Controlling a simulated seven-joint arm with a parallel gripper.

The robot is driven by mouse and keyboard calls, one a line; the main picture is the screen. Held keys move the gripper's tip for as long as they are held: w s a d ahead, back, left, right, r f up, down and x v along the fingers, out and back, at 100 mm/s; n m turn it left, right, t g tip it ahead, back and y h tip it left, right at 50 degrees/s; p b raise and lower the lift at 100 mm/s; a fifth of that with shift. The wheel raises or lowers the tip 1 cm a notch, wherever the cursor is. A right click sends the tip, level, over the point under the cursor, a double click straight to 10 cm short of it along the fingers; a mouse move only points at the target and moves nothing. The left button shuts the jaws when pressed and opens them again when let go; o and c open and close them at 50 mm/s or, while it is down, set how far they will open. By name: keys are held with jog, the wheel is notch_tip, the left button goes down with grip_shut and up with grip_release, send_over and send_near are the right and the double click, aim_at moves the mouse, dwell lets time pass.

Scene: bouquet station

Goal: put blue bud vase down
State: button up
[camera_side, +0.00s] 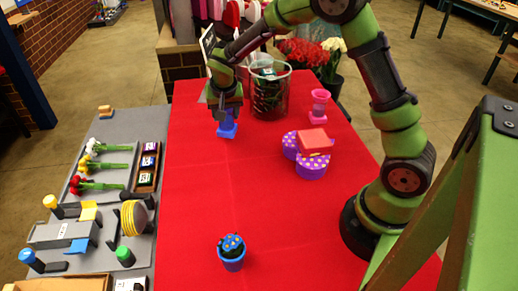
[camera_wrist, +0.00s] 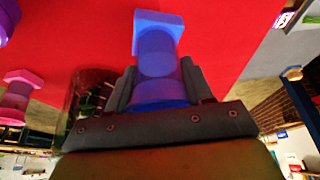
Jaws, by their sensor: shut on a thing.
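The blue bud vase (camera_side: 227,129) is in my gripper (camera_side: 228,110), near the back left of the red table (camera_side: 200,180). In the wrist view the blue vase (camera_wrist: 158,60) stands out between the two fingers of my gripper (camera_wrist: 160,85), which is shut on it. Its square blue end points away from the gripper, toward the red surface. I cannot tell whether the vase touches the table.
A clear glass container (camera_side: 270,92) stands just right of my gripper, with a pink vase (camera_side: 319,105) further right. The table's middle is clear.

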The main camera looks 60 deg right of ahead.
jog(key=shift+w+f, duration=0.1)
jog(key=shift+w, duration=0.45)
jog(key=shift+f, duration=1.65)
jog(key=shift+f, duration=0.1)
jog(key=shift+f, duration=0.1)
jog(key=o, duration=1.3)
